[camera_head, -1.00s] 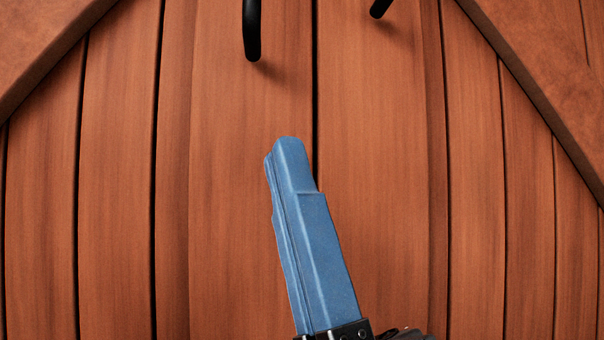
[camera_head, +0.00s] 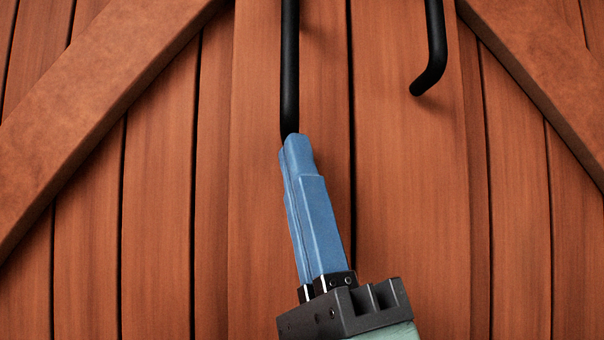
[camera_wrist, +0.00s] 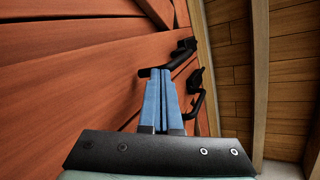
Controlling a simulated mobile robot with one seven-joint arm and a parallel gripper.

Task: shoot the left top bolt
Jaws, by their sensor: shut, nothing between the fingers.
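The left bolt is a black rod (camera_head: 290,60) hanging down the red-brown wooden doors, left of the centre seam in the head view. Its lower end is partly hidden behind my gripper (camera_head: 297,142). My gripper's blue fingers are shut, with nothing between them, and point up at that end. I cannot tell whether they touch it. In the wrist view, my gripper (camera_wrist: 160,75) has its tips close by a black bent rod end (camera_wrist: 178,62). A second black rod (camera_head: 435,40) with a bent lower end is to the right of the seam.
Diagonal wooden braces cross the doors at the upper left (camera_head: 95,110) and upper right (camera_head: 535,75). In the wrist view, a plank surface (camera_wrist: 290,80) and a beam (camera_wrist: 260,70) lie to the right. The door face around my gripper is clear.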

